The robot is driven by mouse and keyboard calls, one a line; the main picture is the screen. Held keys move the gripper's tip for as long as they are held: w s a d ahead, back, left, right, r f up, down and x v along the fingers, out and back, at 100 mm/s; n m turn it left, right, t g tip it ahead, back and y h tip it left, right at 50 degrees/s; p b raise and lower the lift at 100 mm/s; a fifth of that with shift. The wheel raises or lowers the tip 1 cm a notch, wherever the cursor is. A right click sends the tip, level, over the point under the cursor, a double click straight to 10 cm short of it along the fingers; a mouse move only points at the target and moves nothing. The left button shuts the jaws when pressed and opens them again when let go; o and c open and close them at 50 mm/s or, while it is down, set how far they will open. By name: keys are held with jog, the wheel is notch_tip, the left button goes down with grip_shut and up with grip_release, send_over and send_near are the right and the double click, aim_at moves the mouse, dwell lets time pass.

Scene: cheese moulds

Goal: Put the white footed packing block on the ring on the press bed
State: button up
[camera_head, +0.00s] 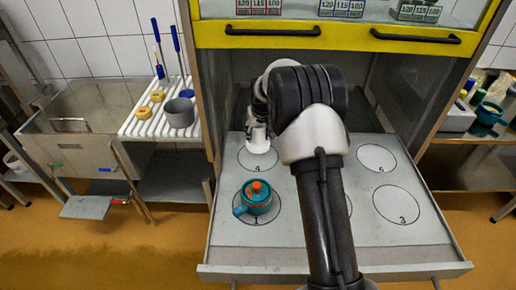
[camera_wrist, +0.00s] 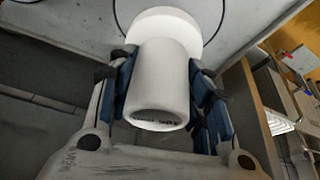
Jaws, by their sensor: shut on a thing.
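The white footed packing block (camera_wrist: 160,88) is a cylinder with a wider round foot (camera_wrist: 168,25). My gripper (camera_wrist: 162,68) is shut on its cylinder, with blue pads at both sides. In the head view the white block (camera_head: 258,143) is low over the press bed (camera_head: 290,238), at the circle marked 4 (camera_head: 245,165). In the wrist view a thin dark line (camera_wrist: 116,15) curves beside the foot. I cannot tell if the foot touches the bed. My arm hides part of the gripper and the bed's middle.
A teal pot with an orange knob (camera_head: 258,198) stands on circle 1, in front of circle 4. Circles 6 (camera_head: 377,157) and 3 (camera_head: 396,204) at right are empty. A yellow-framed guard (camera_head: 340,38) hangs above the bed. A sink (camera_head: 75,115) stands at left.

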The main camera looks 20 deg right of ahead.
aim_at(258, 144)
jog(key=shift+f+b, duration=0.75)
jog(key=shift+f, duration=1.9)
jog(key=shift+f, duration=0.15)
jog(key=o, duration=1.3)
jog(key=shift+o, duration=0.2)
